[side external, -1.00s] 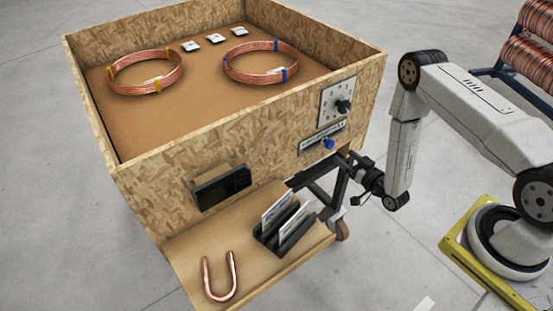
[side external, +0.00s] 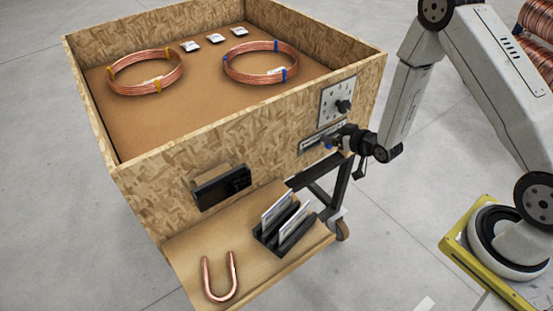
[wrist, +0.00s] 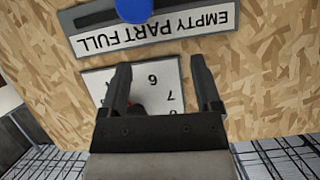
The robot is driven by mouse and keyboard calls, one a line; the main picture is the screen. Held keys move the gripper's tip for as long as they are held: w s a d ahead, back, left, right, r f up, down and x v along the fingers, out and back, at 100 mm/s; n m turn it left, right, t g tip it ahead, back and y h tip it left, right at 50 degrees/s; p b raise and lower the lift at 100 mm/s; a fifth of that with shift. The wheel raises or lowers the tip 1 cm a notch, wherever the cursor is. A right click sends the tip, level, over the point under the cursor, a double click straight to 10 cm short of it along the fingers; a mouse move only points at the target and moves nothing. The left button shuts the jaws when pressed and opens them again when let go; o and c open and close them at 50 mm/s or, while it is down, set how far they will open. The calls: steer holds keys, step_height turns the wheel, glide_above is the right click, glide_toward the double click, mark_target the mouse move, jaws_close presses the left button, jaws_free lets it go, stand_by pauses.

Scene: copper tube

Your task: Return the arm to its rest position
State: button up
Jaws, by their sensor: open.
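My gripper (side external: 338,138) is at the front wall of the wooden crate, beside the label strip and below the dial plate. In the wrist view my gripper (wrist: 163,75) has its two fingers apart with nothing held between them. The dial plate (wrist: 165,72) shows upside down between and behind the fingers. The "EMPTY PART FULL" label (wrist: 190,27) and a blue knob (wrist: 134,8) lie beyond the fingertips. In the side view, the dial plate (side external: 334,92) carries a black knob (side external: 343,106). I cannot tell whether the gripper touches the wall.
The crate (side external: 230,145) on a wheeled frame holds two copper coils (side external: 146,74) (side external: 262,62) and three small white packets. Its front shelf (side external: 190,265) bears a U-shaped copper tube (side external: 221,277) and a black card rack (side external: 285,232). Open floor lies between crate and base.

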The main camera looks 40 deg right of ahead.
steer(key=s+a+r+g, duration=0.3)
steer(key=s+r+g, duration=0.2)
steer(key=s+r, duration=0.2)
steer(key=s+a+r+g, duration=0.3)
steer(key=s+r+g, duration=0.2)
steer(key=s, duration=0.5)
steer(key=shift+s+a+r+n, duration=0.35)
steer(key=shift+s+r+n, duration=0.05)
steer(key=shift+r, duration=0.9)
